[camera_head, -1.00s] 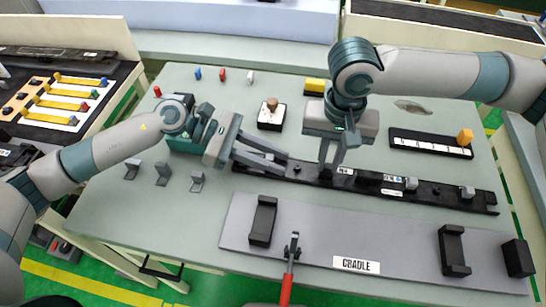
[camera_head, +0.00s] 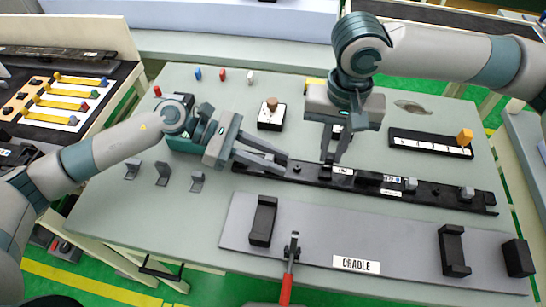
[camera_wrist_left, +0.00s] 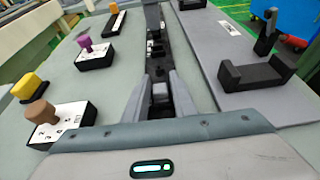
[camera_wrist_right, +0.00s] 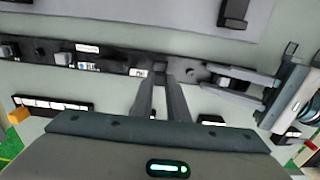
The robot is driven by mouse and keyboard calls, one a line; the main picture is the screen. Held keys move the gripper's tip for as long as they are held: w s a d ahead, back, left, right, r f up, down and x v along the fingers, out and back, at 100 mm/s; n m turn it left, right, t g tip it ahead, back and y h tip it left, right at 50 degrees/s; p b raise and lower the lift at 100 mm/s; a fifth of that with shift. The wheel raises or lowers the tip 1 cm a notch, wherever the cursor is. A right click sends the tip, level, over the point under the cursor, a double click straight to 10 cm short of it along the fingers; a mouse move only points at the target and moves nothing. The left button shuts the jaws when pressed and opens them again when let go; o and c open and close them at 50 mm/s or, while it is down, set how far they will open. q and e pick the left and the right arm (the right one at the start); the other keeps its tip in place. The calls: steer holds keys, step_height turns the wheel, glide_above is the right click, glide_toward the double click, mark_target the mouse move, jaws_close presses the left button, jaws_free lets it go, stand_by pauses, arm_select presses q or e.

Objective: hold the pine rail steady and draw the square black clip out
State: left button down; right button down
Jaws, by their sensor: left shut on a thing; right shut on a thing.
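The rail (camera_head: 440,192) is long and dark, lying across the table behind the cradle board; it also shows in the right wrist view (camera_wrist_right: 50,55). My left gripper (camera_head: 284,169) is shut on the rail near its left end. My right gripper (camera_head: 334,158) points down over the rail, right of my left gripper, and is shut on a small black clip (camera_head: 330,157), mostly hidden by the fingers. I cannot tell whether the clip still touches the rail. A small white label shows on the rail beside the right fingertips.
Other small black and grey pieces (camera_head: 410,184) sit on the rail to the right. The grey cradle board (camera_head: 310,228) with black brackets lies in front. Grey angle pieces (camera_head: 162,172) stand at left. A knob box (camera_head: 271,117) and a slider panel (camera_head: 430,143) stand behind the rail.

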steer(key=shift+r, duration=1.2)
arm_select(q)
steer(key=c, duration=1.4)
jaws_free()
steer(key=v, duration=1.2)
